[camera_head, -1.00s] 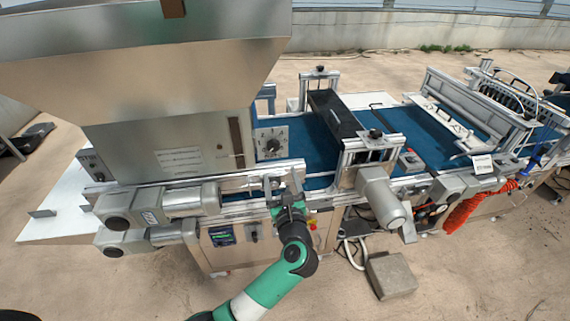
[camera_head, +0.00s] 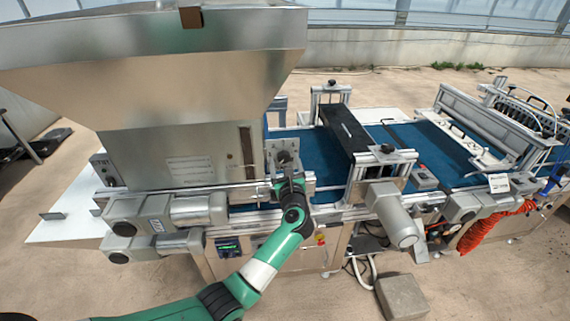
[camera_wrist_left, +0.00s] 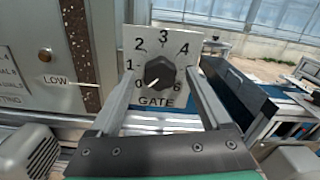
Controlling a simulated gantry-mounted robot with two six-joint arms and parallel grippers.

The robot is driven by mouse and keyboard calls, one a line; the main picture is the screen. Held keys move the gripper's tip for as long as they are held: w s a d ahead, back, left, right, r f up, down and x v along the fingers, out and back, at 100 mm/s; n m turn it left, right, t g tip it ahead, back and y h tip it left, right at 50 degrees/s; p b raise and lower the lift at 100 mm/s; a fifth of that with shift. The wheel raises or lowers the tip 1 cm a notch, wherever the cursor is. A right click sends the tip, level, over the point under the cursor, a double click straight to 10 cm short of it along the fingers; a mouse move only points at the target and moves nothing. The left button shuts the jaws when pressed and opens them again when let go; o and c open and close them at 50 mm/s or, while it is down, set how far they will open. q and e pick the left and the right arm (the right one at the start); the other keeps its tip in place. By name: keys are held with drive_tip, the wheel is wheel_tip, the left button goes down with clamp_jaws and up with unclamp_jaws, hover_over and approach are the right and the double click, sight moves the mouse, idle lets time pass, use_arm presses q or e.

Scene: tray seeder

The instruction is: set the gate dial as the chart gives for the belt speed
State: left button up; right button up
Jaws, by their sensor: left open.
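The gate dial is a dark knob (camera_wrist_left: 160,73) on a pale square plate (camera_wrist_left: 150,40) marked GATE, numbered around from 0 to 6. A small white mark on the knob's lower left points toward 0. My left gripper (camera_head: 287,165) is open in front of the dial. In the left wrist view its two fingers (camera_wrist_left: 160,88) stand either side of the knob; contact with it cannot be told. In the head view the gripper partly covers the dial plate (camera_head: 283,146). A white chart (camera_head: 190,168) is on the hopper front, unreadable there; its cut-off edge shows in the wrist view.
A seed window (camera_wrist_left: 80,45) with a LOW label (camera_wrist_left: 56,80) is left of the dial. Motors (camera_head: 195,210) stick out in front at left. The blue belt (camera_head: 318,150) and a black crossbar (camera_head: 345,130) lie to the right. A small white card (camera_head: 498,183) stands further right.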

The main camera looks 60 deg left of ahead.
use_arm(q)
clamp_jaws()
idle(0.3)
drive_tip(key=shift+r, duration=0.1)
